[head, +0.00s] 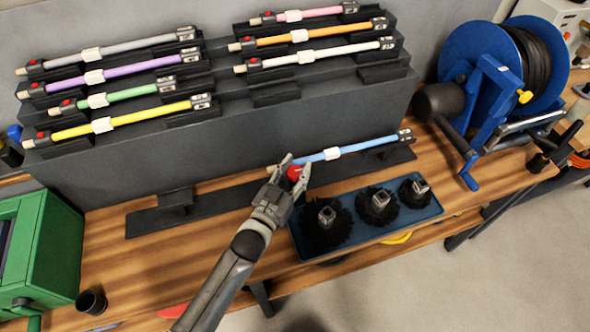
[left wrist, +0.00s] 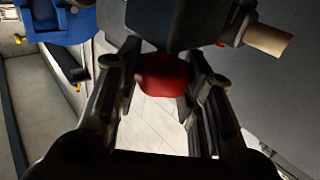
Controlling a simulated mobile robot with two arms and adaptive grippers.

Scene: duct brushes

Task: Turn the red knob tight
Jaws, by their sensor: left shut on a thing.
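A blue rod (head: 365,147) with a white sleeve lies in a low black holder (head: 150,222) on the wooden bench. The red knob (head: 294,173) is at the rod's left end, between the fingers of my left gripper (head: 289,170). In the left wrist view the red knob (left wrist: 163,75) sits between both fingers, below a dark housing (left wrist: 175,25) with a tan tip (left wrist: 268,39). My left gripper (left wrist: 160,85) is shut on the knob. Whether the knob is tight cannot be seen. My right gripper is not in view.
A blue tray (head: 305,258) with three black brushes stands close to the right of my left arm. A grey stepped rack (head: 235,140) with several coloured rods stands behind. A blue hose reel (head: 480,75) is at right, a green box (head: 40,250) at left.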

